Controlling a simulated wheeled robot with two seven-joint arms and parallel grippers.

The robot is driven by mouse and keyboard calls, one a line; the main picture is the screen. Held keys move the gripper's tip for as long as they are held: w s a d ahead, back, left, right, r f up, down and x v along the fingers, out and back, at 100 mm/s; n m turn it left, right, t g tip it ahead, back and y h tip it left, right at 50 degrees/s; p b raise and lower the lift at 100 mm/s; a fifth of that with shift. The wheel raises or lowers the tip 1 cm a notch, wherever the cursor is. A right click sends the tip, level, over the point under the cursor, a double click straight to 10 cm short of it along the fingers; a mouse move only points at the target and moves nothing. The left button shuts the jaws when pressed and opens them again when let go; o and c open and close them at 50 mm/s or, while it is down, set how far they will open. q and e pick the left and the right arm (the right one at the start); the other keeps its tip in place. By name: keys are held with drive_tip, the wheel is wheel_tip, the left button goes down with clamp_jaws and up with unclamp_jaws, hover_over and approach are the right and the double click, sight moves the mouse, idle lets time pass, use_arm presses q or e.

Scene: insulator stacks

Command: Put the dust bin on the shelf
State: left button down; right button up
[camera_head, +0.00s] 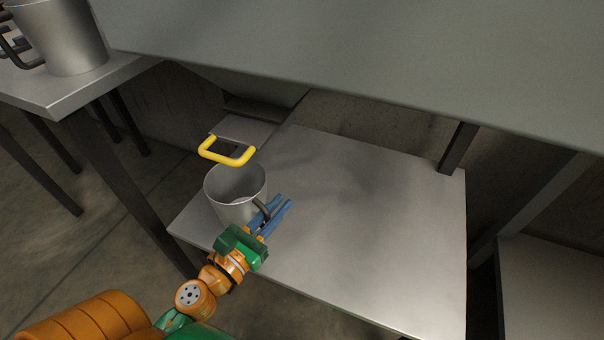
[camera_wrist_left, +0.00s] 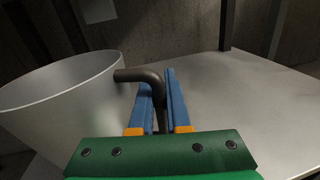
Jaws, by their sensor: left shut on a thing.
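The dust bin (camera_head: 230,208) looks like a grey metal, mug-shaped bin with a dark side handle. It is upright at the left end of the lower metal shelf (camera_head: 370,220); its base is partly hidden, so I cannot tell whether it touches the surface. My left gripper (camera_head: 277,213) is at the bin's right side, its blue fingers shut on the dark handle. In the left wrist view the bin (camera_wrist_left: 70,100) is at the left, and its handle (camera_wrist_left: 140,76) passes between the fingers (camera_wrist_left: 164,100). My right gripper is not in view.
A grey object with a yellow handle (camera_head: 228,156) is just behind the bin. A large grey upper surface (camera_head: 350,60) overhangs the shelf. A similar metal bin (camera_head: 70,40) stands on a table (camera_head: 50,90) at the upper left. The shelf's middle and right are clear.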

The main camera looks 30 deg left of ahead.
use_arm(q)
drive_tip(key=w+f, duration=0.1)
drive_tip(key=w, duration=0.3)
drive_tip(key=w+d+f+b, duration=0.1)
drive_tip(key=w, duration=0.3)
drive_tip(key=w+f, duration=0.1)
drive_tip(key=w, duration=0.4)
drive_tip(key=shift+d+f+b, duration=0.25)
drive_tip(key=shift+b, duration=0.15)
drive_tip(key=shift+f, duration=0.1)
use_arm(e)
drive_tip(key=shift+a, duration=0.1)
use_arm(q)
drive_tip(key=c, duration=0.9)
unclamp_jaws()
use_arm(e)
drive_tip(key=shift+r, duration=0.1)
